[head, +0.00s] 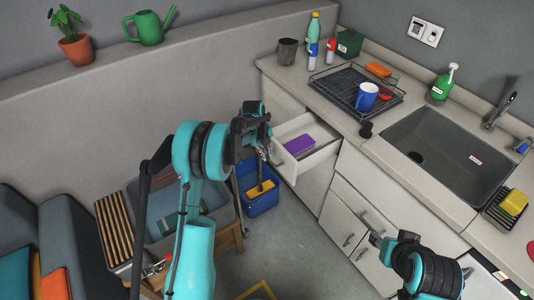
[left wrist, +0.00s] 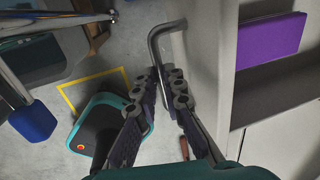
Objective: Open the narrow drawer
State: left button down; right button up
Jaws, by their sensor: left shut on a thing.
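The narrow drawer (head: 316,160) is pulled out from the white cabinet below the counter. A purple box-like thing (head: 299,145) lies inside it and also shows in the left wrist view (left wrist: 272,38). My left gripper (head: 264,154) is at the drawer front. In the left wrist view its fingers (left wrist: 161,82) are shut around the grey bar handle (left wrist: 154,48), whose bent end sticks out beyond the fingertips. My right gripper (head: 374,240) is low in front of the cabinet doors, away from the drawer; its jaws are too small to judge.
A blue bin (head: 262,203) stands on the floor just below the drawer. A wooden bench with a grey tub (head: 158,238) is to the left. The counter (head: 350,134) holds a dish rack (head: 340,88) and a sink (head: 440,150). Some floor is clear before the cabinet.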

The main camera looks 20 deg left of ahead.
pick_arm(q)
jog(key=c, duration=1.9)
grip_release()
jog(key=r, duration=0.4)
jog(key=s+a+r, duration=0.1)
jog(key=r, duration=0.6)
jog(key=shift+s+a+r, duration=0.25)
jog(key=shift+s+r, duration=0.1)
jog(key=shift+s, duration=0.05)
jog(key=shift+s+r, duration=0.1)
jog(key=s+d+r+n+t+y, duration=0.1)
jog(key=s+d+r+n, duration=0.1)
jog(key=s+r+n, duration=0.4)
jog(key=s+d+r+n+t, duration=0.1)
jog(key=s+d+r+n, duration=0.3)
jog(key=s, duration=0.4)
jog(key=s+f+n+t, duration=0.1)
jog(key=s+n, duration=0.4)
jog(key=s+d+f+n+t, duration=0.1)
jog(key=s+n, duration=0.4)
jog(key=s, duration=0.1)
jog(key=s+f+n+t, duration=0.1)
jog(key=s+n, duration=0.4)
jog(key=s, duration=0.1)
jog(key=shift+d+f+n, duration=0.3)
jog(key=shift+d+f, duration=0.05)
